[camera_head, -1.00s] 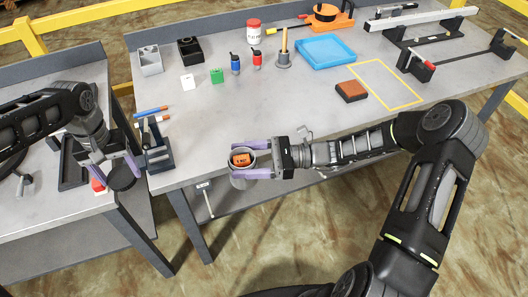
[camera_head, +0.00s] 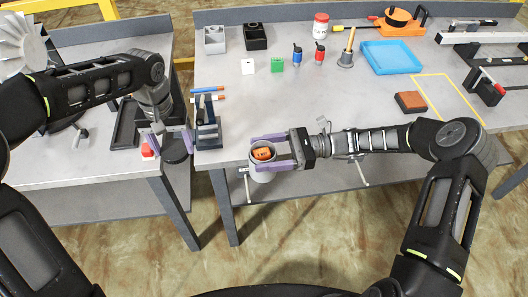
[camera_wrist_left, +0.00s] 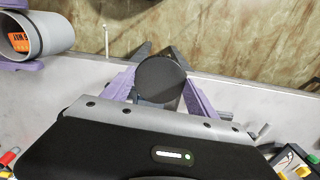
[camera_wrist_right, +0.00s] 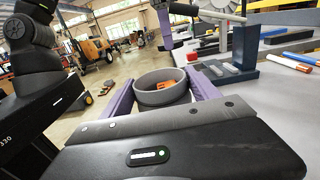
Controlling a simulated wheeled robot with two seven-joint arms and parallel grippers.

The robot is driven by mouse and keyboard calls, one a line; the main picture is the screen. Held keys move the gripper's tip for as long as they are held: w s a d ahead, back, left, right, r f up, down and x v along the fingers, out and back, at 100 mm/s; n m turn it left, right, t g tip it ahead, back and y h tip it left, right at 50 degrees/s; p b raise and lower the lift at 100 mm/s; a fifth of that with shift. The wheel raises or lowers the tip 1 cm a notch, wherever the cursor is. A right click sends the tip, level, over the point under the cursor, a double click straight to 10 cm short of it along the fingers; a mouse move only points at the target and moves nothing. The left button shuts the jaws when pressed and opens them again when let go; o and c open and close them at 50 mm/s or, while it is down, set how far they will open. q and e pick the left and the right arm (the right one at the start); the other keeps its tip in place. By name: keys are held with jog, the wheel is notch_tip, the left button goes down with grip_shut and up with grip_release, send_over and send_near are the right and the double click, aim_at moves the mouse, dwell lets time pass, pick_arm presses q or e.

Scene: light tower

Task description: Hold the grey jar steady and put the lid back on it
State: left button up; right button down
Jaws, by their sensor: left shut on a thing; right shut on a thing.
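The grey jar (camera_head: 262,172) is held by my right gripper (camera_head: 266,151) near the front edge of the right bench. The jar is open at the top and an orange block (camera_head: 262,153) sits inside. In the right wrist view the jar (camera_wrist_right: 160,97) stands between the purple fingers. My left gripper (camera_head: 175,141) is shut on the dark round lid (camera_head: 176,150), left of the jar and apart from it. In the left wrist view the lid (camera_wrist_left: 160,80) shows as a flat disc between the fingers, with the jar (camera_wrist_left: 45,35) at upper left.
A dark stand (camera_head: 207,132) and blue and orange rods (camera_head: 208,93) lie at the right bench's left end. A red-topped item (camera_head: 147,151) is on the left bench beside the lid.

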aim_at(182, 153)
pick_arm(q)
jog(key=s+d, duration=0.2)
jog(key=shift+s+d+r, duration=0.1)
jog(key=shift+s+d, duration=0.2)
jog(key=shift+s, duration=0.05)
jog(key=s+d+r+m, duration=0.2)
jog(key=d, duration=0.6)
jog(key=s+d+r+m, duration=0.1)
jog(key=d+r, duration=0.1)
jog(key=d, duration=0.6)
jog(key=w+d+r+m, duration=0.2)
jog(key=w+d, duration=0.2)
jog(key=shift+w+d+r, duration=0.15)
jog(key=shift+d+r, duration=0.05)
jog(key=shift+r, duration=0.05)
jog(key=shift+f, duration=2)
jog(key=shift+a, duration=0.1)
